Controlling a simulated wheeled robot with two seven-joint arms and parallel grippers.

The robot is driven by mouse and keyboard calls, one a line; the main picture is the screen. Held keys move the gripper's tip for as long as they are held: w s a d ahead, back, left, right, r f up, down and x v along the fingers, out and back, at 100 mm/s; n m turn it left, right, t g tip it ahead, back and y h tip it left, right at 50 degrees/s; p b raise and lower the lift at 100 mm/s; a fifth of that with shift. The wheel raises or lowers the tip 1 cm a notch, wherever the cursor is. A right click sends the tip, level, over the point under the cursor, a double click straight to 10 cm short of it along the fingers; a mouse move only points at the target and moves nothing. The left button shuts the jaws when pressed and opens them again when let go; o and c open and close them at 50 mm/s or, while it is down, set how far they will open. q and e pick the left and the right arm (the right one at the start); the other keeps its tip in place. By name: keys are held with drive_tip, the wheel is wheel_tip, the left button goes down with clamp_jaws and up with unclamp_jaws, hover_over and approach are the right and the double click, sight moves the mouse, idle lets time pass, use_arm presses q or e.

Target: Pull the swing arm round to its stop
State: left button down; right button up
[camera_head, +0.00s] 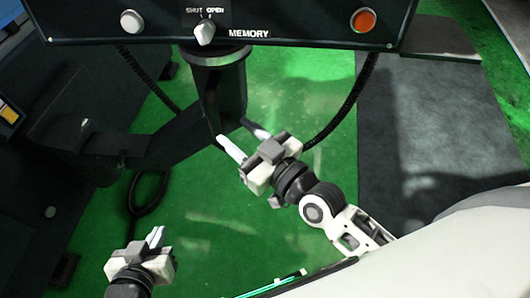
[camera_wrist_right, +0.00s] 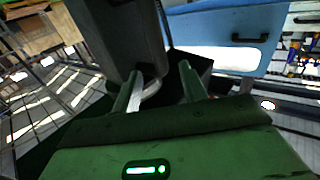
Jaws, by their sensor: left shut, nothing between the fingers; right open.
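The dark swing arm (camera_head: 175,140) runs from the machine at left to an upright post (camera_head: 228,92), which stands under a black control panel (camera_head: 300,22). My right gripper (camera_head: 242,138) is open, just below the post in the picture, its fingers pointing up-left. In the right wrist view my open gripper (camera_wrist_right: 158,85) has a large dark upright piece (camera_wrist_right: 115,38) just beyond its fingers. Whether a finger touches it I cannot tell. Nothing is seen held. My left gripper (camera_head: 155,238) is shut and empty at the lower left, apart from the swing arm.
The panel carries a white button (camera_head: 131,21), a selector knob (camera_head: 205,32) and an orange button (camera_head: 363,20). Dark cables (camera_head: 345,108) hang beside the post. A grey mat (camera_head: 430,135) lies at right. Green floor (camera_head: 215,215) is open between the grippers.

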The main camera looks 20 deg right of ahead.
drive_tip(key=v, duration=0.7)
